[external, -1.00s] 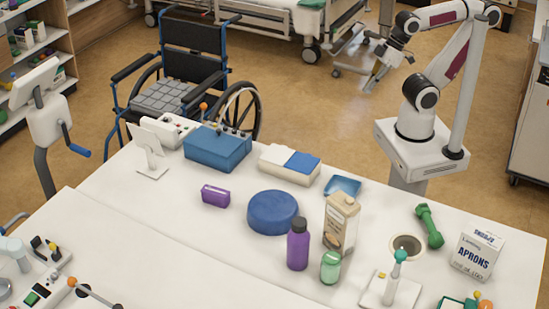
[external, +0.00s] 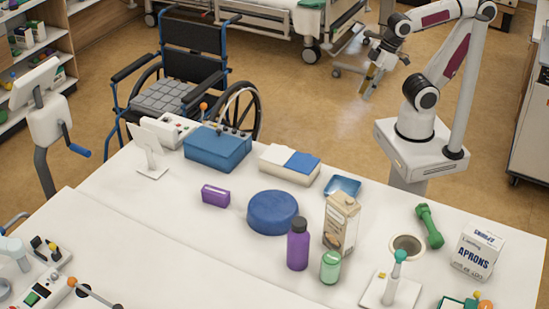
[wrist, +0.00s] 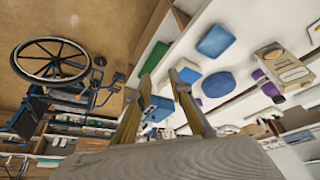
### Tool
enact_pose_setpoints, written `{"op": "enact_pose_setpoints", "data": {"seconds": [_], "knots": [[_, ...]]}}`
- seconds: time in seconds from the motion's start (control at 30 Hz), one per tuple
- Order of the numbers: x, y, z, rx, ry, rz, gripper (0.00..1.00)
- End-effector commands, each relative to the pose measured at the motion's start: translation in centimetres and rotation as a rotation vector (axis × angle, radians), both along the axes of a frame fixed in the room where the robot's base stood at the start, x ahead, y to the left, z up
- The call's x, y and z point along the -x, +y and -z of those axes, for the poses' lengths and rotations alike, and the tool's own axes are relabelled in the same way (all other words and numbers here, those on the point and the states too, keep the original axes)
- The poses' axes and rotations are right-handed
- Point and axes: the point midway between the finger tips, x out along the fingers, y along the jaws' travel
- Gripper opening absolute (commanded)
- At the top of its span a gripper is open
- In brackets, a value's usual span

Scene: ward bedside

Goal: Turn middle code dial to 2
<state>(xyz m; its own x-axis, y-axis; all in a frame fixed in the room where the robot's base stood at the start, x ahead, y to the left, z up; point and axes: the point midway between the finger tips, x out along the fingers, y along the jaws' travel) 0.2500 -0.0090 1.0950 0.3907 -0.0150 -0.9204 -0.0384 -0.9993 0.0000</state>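A blue box (external: 217,148) with small dark knobs (external: 234,131) along its back top edge stands at the table's far left. These may be the code dials; they are too small to tell the middle one or read any number. A blue box (wrist: 158,109) shows between my fingers in the wrist view, well beyond them, with its dials not readable. My gripper (external: 369,91) hangs in the air behind the table, far to the right of the box. In the wrist view my gripper (wrist: 162,76) has its two fingers apart with nothing between them.
A white and blue pack (external: 290,164), a blue tray (external: 343,187), a blue round cushion (external: 273,212), a carton (external: 341,222) and a purple bottle (external: 298,245) stand on the table (external: 170,240). A white device (external: 172,130) is beside the box. A wheelchair (external: 185,75) stands behind.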

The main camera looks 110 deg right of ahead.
Motion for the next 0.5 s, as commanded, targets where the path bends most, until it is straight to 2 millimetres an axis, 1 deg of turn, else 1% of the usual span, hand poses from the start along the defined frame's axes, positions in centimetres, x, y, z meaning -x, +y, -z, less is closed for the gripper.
{"op": "enact_pose_setpoints", "data": {"seconds": [0.1, 0.27, 0.5], "knots": [[-0.9, -0.5, 0.6, -0.003, 0.046, 0.018, 0.21], [-2.6, -1.0, 1.1, -0.011, 0.092, 0.043, 0.21], [-5.7, -2.0, 1.6, -0.024, 0.142, 0.075, 0.21]]}}
